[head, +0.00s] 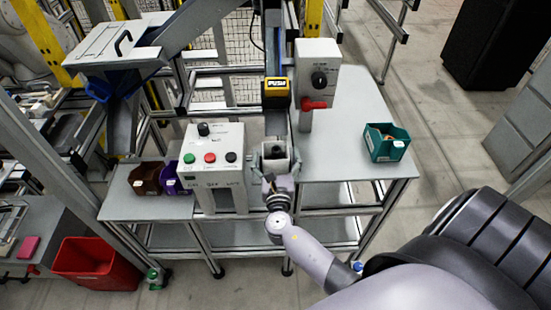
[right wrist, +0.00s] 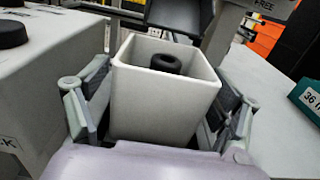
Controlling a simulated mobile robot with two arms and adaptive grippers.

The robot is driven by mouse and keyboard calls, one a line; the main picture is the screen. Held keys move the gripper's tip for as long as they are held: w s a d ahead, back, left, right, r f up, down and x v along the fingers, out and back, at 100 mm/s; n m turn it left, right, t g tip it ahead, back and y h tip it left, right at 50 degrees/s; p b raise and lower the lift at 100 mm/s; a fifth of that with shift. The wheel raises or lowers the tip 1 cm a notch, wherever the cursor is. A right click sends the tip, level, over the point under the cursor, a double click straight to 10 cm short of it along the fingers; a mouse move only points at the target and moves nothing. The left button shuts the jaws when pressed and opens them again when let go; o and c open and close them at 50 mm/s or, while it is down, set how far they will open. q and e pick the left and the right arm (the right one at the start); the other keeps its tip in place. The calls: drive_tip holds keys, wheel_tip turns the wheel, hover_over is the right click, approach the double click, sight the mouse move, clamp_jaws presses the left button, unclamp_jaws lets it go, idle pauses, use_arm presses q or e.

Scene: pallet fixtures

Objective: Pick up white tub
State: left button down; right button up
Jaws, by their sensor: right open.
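The white tub (head: 275,166) stands upright at the front middle of the grey table, just right of the button box. In the right wrist view the square, open-topped tub (right wrist: 160,108) fills the middle, with a black ring-shaped part (right wrist: 166,64) inside. My right gripper (head: 278,179) reaches it from the front. Its open fingers (right wrist: 164,92) stand on the left and right sides of the tub. I cannot tell whether the pads touch the walls. The tub's base is hidden by my gripper. My left gripper is not in view.
A control box (head: 211,160) with several buttons stands close left of the tub. A switch box (head: 317,70) with a red handle and a yellow PUSH block (head: 276,92) stand behind. A teal bin (head: 389,150) sits right; the table between is clear.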

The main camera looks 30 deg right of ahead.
drive_tip(key=shift+s, duration=0.1)
drive_tip(key=shift+c, duration=1.3)
drive_tip(key=c, duration=1)
drive_tip(key=shift+r, duration=0.1)
drive_tip(key=shift+r, duration=0.75)
drive_tip(key=b+v, duration=0.5)
drive_tip(key=v, duration=1.2)
drive_tip(key=r+p, duration=0.1)
drive_tip(key=p, duration=0.1)
drive_tip(key=r+p, duration=0.1)
drive_tip(key=r, duration=0.1)
drive_tip(key=r+p, duration=0.1)
drive_tip(key=p, duration=0.1)
drive_tip(key=shift+s+a+r+p, duration=0.3)
drive_tip(key=shift+s+a+r, duration=0.05)
drive_tip(key=shift+r, duration=0.05)
